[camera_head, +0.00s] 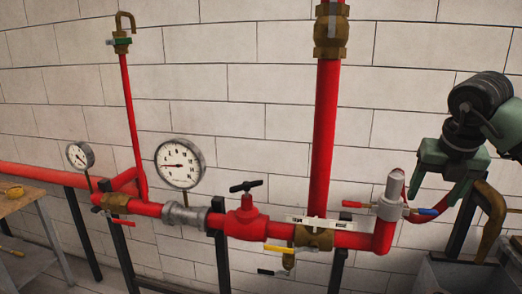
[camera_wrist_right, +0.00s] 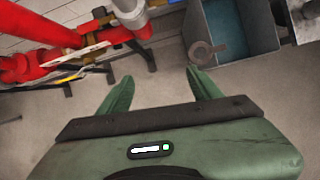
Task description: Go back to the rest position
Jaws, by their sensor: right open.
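My right gripper (camera_head: 436,178) is at the right of the head view, in front of the brick wall, beside the right end of the red pipework (camera_head: 318,140). Its green fingers are spread apart with nothing between them. In the right wrist view, the two fingers of this gripper (camera_wrist_right: 157,76) point away over bare floor, clear of the pipes and the grey bin. My left gripper is not in view.
A red valve (camera_head: 246,220), a yellow-handled valve (camera_head: 314,237) and two gauges line the pipe. A grey bin (camera_wrist_right: 207,80) stands on the floor near my right gripper. A wooden table (camera_head: 25,200) is at the far left. Floor shows below the fingers.

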